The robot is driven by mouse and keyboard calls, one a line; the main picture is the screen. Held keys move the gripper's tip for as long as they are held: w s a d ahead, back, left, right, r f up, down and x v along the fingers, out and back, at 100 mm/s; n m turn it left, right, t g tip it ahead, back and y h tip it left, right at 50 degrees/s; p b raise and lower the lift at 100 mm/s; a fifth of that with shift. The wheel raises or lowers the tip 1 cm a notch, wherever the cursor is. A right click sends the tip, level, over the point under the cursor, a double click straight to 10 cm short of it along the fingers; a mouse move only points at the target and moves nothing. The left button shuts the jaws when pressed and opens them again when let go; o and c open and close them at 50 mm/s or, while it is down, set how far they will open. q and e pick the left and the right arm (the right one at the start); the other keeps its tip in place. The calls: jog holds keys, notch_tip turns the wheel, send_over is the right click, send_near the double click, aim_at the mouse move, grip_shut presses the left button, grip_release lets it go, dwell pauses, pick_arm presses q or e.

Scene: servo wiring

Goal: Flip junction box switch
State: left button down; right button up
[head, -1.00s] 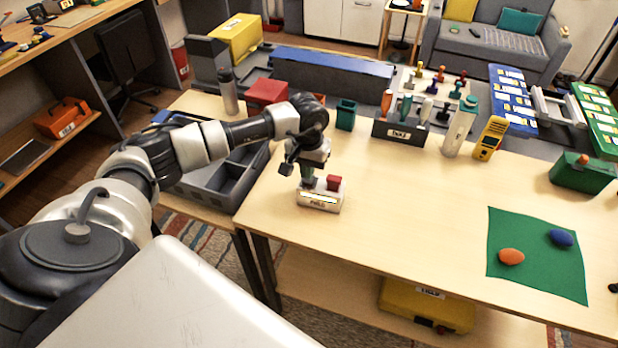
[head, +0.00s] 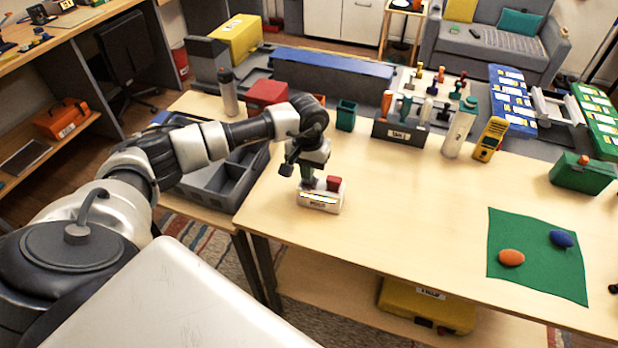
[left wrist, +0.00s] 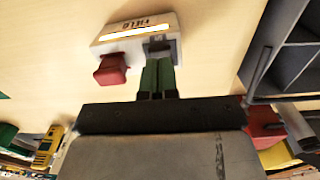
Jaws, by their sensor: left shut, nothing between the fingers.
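The junction box (head: 318,203) is a small white box with a label, near the left end of the table. A red block-shaped part (head: 334,183) stands on it, and the red part also shows in the left wrist view (left wrist: 111,69). In the left wrist view the box (left wrist: 138,36) has a dark grey part (left wrist: 160,47) beside the red one. My left gripper (left wrist: 157,72) is shut and empty, with its green fingertips right at the dark grey part. I cannot tell whether they touch it. In the head view the left gripper (head: 307,178) is over the box. My right gripper is out of view.
A grey compartment tray (head: 215,180) stands left of the table. A tool holder (head: 398,134), a bottle (head: 459,130) and a yellow meter (head: 490,139) stand behind. A green mat (head: 535,275) lies at the right. The table's middle is clear.

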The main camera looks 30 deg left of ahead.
pick_arm(q)
jog(key=shift+s+f+b, duration=0.1)
jog(key=shift+f+b, duration=1.35)
jog(key=shift+b, duration=0.05)
dwell(1.1)
jog(key=shift+r, duration=0.15)
jog(key=shift+r+p, duration=0.45)
jog(key=shift+r, duration=0.05)
jog(key=shift+r+p, duration=1.25)
jog(key=shift+r, duration=1.65)
